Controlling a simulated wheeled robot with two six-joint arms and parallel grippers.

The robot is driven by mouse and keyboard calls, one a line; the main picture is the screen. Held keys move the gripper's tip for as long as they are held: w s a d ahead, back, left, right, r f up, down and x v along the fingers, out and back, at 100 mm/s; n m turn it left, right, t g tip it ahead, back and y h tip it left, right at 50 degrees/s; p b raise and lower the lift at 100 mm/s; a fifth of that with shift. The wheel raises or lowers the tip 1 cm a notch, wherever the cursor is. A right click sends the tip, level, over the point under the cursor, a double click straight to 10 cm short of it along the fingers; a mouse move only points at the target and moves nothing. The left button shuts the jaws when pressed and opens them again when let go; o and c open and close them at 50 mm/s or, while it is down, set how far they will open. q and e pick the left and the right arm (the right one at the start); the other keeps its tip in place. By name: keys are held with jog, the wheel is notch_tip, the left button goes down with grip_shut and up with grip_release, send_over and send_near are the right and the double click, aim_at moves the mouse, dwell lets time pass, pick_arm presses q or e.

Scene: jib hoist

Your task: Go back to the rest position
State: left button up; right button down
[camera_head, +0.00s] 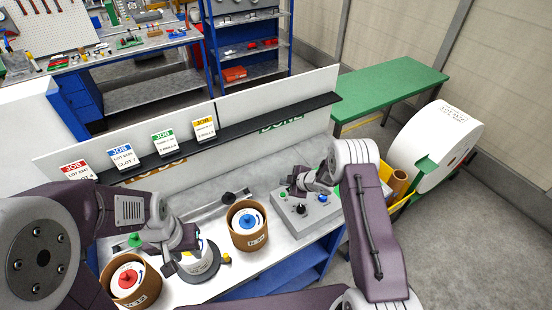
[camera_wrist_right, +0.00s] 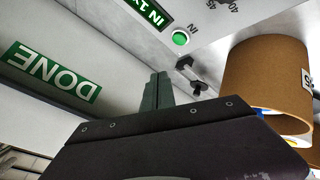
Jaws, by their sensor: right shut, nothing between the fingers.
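My right gripper (camera_head: 297,190) is low over a grey control box (camera_head: 318,214) on the bench. In the right wrist view its fingers (camera_wrist_right: 156,92) are together with nothing between them. A lit green button (camera_wrist_right: 180,39) and a small dark T-shaped handle (camera_wrist_right: 192,76) are close by, apart from the fingertips. My left gripper (camera_head: 180,257) is beside a white-topped round piece (camera_head: 203,262) on the bench and partly covers it. I cannot tell whether its fingers are open or touching that piece.
A brown drum with a blue centre (camera_head: 248,226) and one with a red centre (camera_head: 130,280) stand on the bench. A black ledge (camera_head: 240,116) with several job cards runs behind. A green table (camera_head: 392,82) and a big white roll (camera_head: 440,140) are at right.

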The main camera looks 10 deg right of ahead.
jog(key=shift+a+f+b, duration=0.1)
jog(key=shift+f+b, duration=0.2)
jog(key=shift+b, duration=0.05)
jog(key=w+a+r+t+b, duration=0.1)
jog(key=w+r+b, duration=0.3)
jog(key=b, duration=0.1)
jog(key=s+d+r+m+t+h+b, duration=0.2)
jog(key=s+d+r+m+h+b, duration=0.25)
jog(key=b, duration=0.45)
jog(key=s+f+m+g, duration=0.3)
jog(key=s+m, duration=0.1)
jog(key=s, duration=0.6)
jog(key=s+d+f+m+g+b, duration=0.1)
jog(key=s+f+m+g, duration=0.2)
jog(key=s, duration=0.7)
jog(key=s+f+m+g+b, duration=0.1)
jog(key=s+f+m+g, duration=0.2)
jog(key=s, duration=0.8)
jog(key=shift+d+m, duration=0.25)
jog(key=shift+m, duration=0.6)
jog(key=shift+h, duration=0.25)
